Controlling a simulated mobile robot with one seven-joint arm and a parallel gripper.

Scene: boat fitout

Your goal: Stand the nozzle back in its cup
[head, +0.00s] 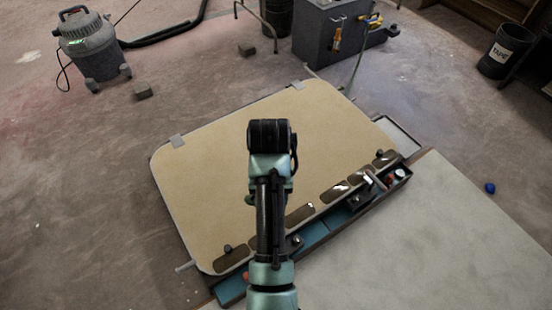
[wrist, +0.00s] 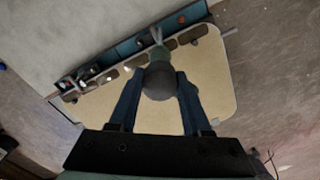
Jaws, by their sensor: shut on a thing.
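My gripper (wrist: 158,95) points down over the tan board, and its two dark blue fingers are shut on a grey rounded piece. I take this piece for the nozzle (wrist: 158,82). A greenish part with a thin pale tip shows beyond it in the wrist view; I cannot tell if it belongs to the nozzle. In the head view my arm hides the fingers and the held piece. A long narrow tray (head: 318,236) with blue compartments runs along the board's near edge. I cannot tell which thing there is the cup.
The tan board (head: 215,165) has dark slots along its near edge. Small red and white round pieces (head: 400,174) sit at the tray's right end. A grey vacuum (head: 92,47), a grey box (head: 328,35) and a dark tape bin (head: 505,52) stand farther back.

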